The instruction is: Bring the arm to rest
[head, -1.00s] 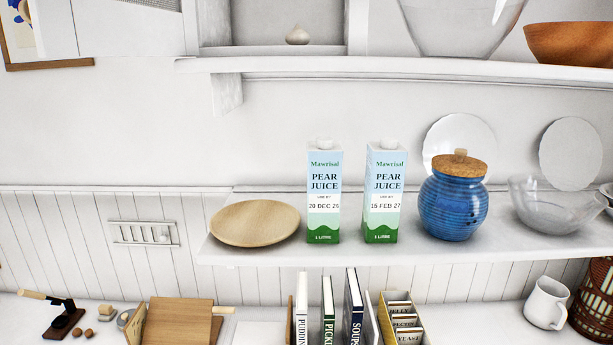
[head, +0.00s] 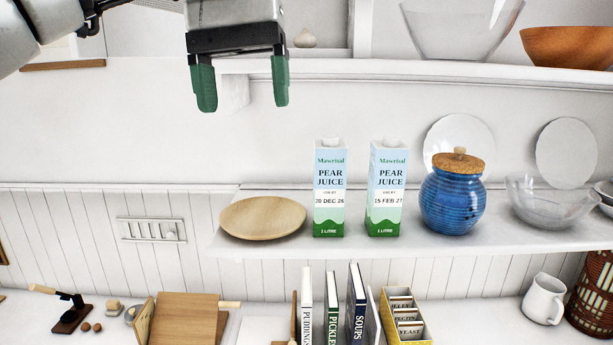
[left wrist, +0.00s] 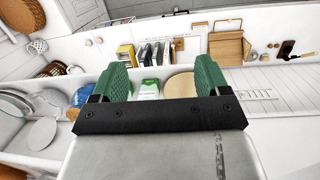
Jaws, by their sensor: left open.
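My left gripper (head: 243,90) hangs in from the upper left in the head view, with its green fingers apart and nothing between them. It is above and to the left of the two pear juice cartons, in front of the upper shelf. It also shows in the left wrist view (left wrist: 162,78), open, with the shelf beyond its fingers. One carton (head: 329,190), dated 20 DEC 26, and another (head: 385,190), dated 15 FEB 27, stand upright on the middle shelf. My right gripper is not in view.
The middle shelf (head: 285,243) also holds a wooden plate (head: 262,218), a blue jar with a cork lid (head: 453,195) and a glass bowl (head: 550,202). The upper shelf (head: 420,75) carries bowls. Books and a cutting board (head: 188,315) stand on the counter below.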

